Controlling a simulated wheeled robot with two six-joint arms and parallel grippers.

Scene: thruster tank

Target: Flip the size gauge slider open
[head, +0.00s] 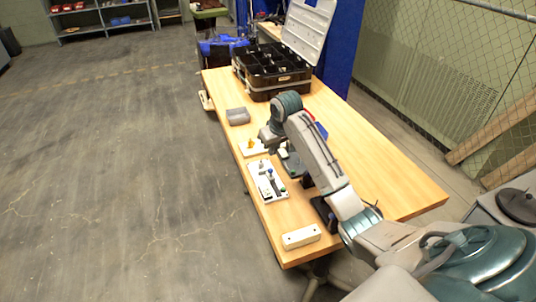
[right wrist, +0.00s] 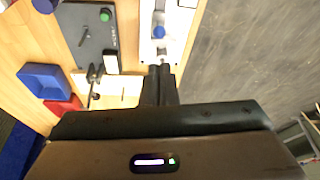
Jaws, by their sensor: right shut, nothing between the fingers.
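I cannot tell for sure which part is the size gauge slider. A white panel (head: 264,187) with several small knobs and fittings lies near the table's left edge. In the right wrist view the white panel (right wrist: 175,42) carries a blue knob (right wrist: 158,31). A dark grey plate (right wrist: 90,35) with a green button (right wrist: 105,15) and a small lever lies beside it. My right gripper (right wrist: 160,72) is shut and empty, its fingertips at the near end of the white panel; contact is unclear. In the head view the right gripper (head: 268,141) hangs above the table. My left gripper is not in view.
A black compartment case (head: 290,92) with its lid up stands at the table's far end. A grey tray (head: 238,117) and a white block (head: 301,237) are on the table (head: 385,180). A blue bin (right wrist: 45,80) and a red one (right wrist: 63,107) show in the right wrist view.

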